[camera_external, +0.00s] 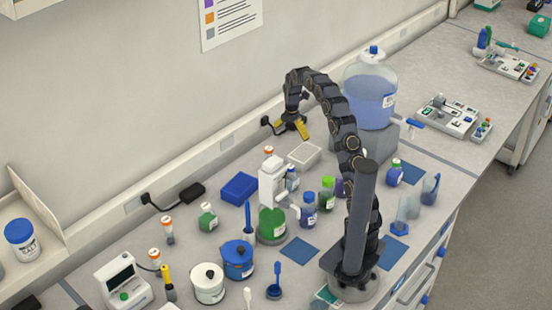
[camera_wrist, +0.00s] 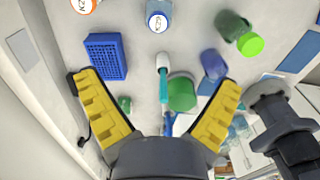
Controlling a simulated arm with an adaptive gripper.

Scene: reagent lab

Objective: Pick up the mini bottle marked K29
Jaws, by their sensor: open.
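My gripper (camera_external: 291,128) is raised near the wall, left of the large blue carboy. Its yellow fingers are spread wide and empty, and they also show in the wrist view (camera_wrist: 158,80). In the wrist view, a small bottle with a blue rim and a white label (camera_wrist: 157,18) stands at the top middle, beyond the fingertips. An orange-topped bottle with a white label (camera_wrist: 84,5) is cut off at the top left. Both labels are upside down and too small to read surely. I cannot tell which bottle is K29.
A white dispenser (camera_external: 271,183) and green-capped bottle (camera_external: 327,192) are nearby. The carboy (camera_external: 370,88) stands on a grey block at right.

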